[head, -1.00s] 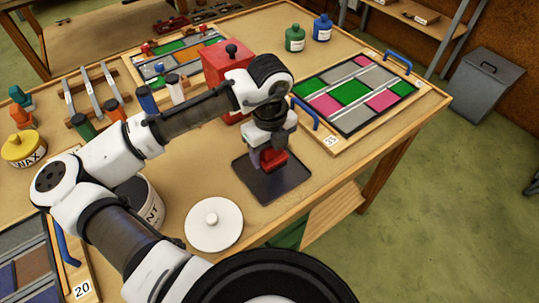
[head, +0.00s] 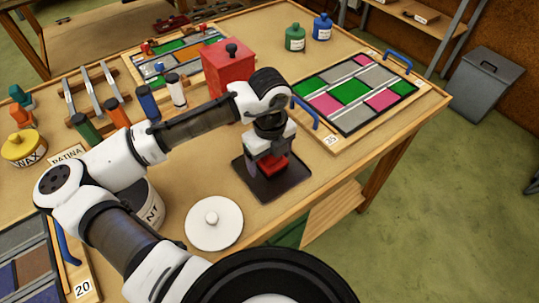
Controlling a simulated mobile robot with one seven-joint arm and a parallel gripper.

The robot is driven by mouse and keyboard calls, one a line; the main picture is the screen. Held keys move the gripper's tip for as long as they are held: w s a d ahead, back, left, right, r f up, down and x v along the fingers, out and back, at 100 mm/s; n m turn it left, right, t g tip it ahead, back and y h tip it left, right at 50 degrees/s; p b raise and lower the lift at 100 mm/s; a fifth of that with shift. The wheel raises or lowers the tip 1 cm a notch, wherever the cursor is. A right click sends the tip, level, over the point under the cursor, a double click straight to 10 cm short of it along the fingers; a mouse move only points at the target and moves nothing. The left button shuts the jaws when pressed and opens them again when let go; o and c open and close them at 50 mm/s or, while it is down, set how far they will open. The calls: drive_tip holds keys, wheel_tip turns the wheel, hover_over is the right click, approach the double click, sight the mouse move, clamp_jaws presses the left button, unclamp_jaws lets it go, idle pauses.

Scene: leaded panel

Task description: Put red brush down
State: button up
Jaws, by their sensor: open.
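The red brush (head: 273,166) is on the dark square mat (head: 290,184) near the front edge of the table. Only part of the brush shows, as my gripper hides the rest. My gripper (head: 266,163) points down right above the mat, with its fingers around or beside the brush. It is open; whether a finger still touches the brush cannot be told.
A white round lid (head: 214,223) and an open can (head: 150,207) are left of the mat. A red box (head: 228,70) stands behind my arm. A leaded panel (head: 357,92) with blue handles lies to the right. The table's front edge is close to the mat.

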wheel_tip(320, 180, up, 12)
drive_tip(key=shift+r+b, duration=0.15)
drive_tip(key=shift+b, duration=0.65)
drive_tip(key=shift+s, duration=0.15)
